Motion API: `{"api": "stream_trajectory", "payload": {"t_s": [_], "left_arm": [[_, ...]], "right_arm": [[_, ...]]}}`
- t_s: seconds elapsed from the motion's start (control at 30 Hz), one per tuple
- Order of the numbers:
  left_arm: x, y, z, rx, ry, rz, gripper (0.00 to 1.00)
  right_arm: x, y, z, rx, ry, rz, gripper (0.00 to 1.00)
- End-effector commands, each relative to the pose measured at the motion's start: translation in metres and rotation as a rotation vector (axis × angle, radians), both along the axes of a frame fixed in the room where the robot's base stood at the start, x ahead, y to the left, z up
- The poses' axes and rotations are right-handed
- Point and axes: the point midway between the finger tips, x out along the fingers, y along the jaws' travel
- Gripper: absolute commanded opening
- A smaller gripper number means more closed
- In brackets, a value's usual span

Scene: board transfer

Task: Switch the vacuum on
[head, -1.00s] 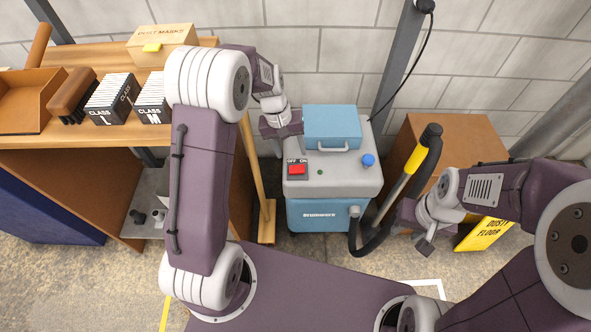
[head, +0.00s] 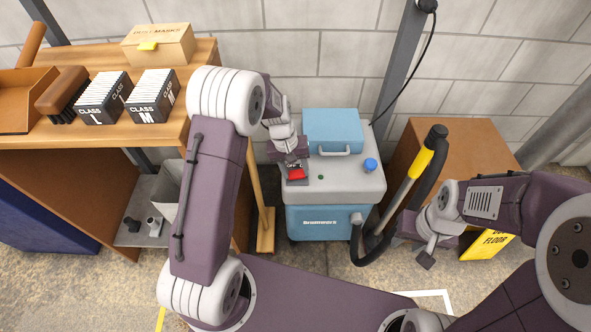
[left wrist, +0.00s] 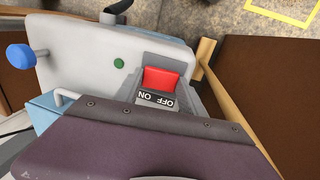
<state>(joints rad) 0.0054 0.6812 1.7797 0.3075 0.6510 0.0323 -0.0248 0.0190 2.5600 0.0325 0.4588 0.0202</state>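The vacuum (head: 350,183) is a grey-topped blue machine by the wall. Its red switch (head: 296,173), with an OFF/ON label, sits at the left of the top. The switch (left wrist: 165,79) is plain in the left wrist view, its label (left wrist: 157,98) on the gripper's side. A small green dot (head: 321,177) is beside it. My left gripper (head: 291,162) is at the switch's rear edge, partly covering the label; its fingers are not clear, and contact cannot be told. My right gripper (head: 427,258) is right of the vacuum, away from the switch; its opening is unclear.
A blue lidded box (head: 333,128) with a handle and a blue knob (head: 370,164) are on the vacuum's top. A hose and yellow-banded wand (head: 420,163) stand at its right. A wooden bench (head: 150,135) is left, a brown box (head: 462,155) right.

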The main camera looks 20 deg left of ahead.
Motion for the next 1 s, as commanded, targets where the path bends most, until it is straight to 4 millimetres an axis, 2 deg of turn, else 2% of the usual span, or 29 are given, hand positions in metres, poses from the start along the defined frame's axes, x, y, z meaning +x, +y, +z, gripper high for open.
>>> {"api": "stream_trajectory", "payload": {"t_s": [0.07,0.13,0.3,0.4,0.63,0.97,1.0], "left_arm": [[0.000,0.000,0.003,0.007,0.004,0.000,0.07],[0.000,-0.001,0.007,0.029,0.014,-0.002,0.07],[-0.001,-0.005,0.013,0.139,0.050,-0.009,0.07],[0.000,-0.009,0.010,0.224,0.074,-0.011,0.07],[0.002,-0.012,0.000,0.371,0.109,-0.005,0.07],[0.003,-0.011,0.000,0.384,0.111,0.000,0.07],[0.003,-0.011,0.000,0.384,0.111,0.000,0.56]], "right_arm": [[0.000,0.000,0.006,0.000,0.000,0.000,0.36],[0.000,0.000,0.019,0.000,0.000,0.000,0.36],[0.000,0.000,0.066,0.000,0.000,0.000,0.36],[0.000,0.000,0.084,0.000,-0.001,0.000,0.36],[0.000,0.000,0.086,0.000,0.000,0.000,0.36],[0.000,0.000,0.085,0.000,0.000,0.000,0.36],[0.000,0.000,0.085,0.000,0.000,0.000,0.36]]}}
